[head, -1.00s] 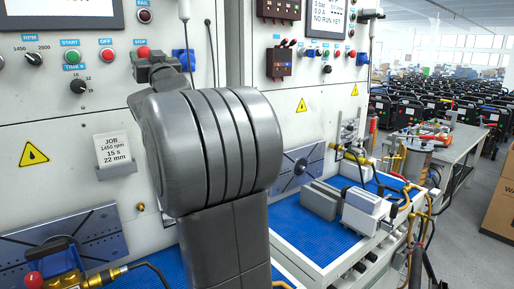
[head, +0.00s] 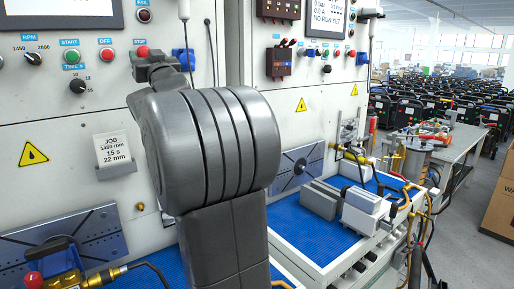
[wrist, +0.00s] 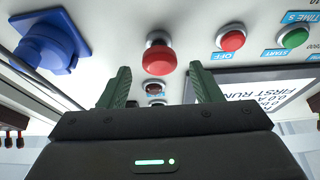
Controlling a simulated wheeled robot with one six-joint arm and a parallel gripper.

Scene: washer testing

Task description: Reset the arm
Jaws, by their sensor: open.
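In the wrist view my gripper (wrist: 162,88) is open and empty, its two green fingers spread apart in front of the control panel. A red mushroom stop button (wrist: 159,56) shows beyond the gap between the fingers. In the head view my grey arm (head: 205,150) is raised in front of the left test bench, and its links hide my fingers and part of the panel.
The red OFF button (wrist: 231,38), green START button (wrist: 293,38) and blue socket (wrist: 52,42) sit near the fingers. A brass pump (head: 62,277) is at lower left. Blue mats (head: 310,232) cover the bench top. An open aisle lies at right.

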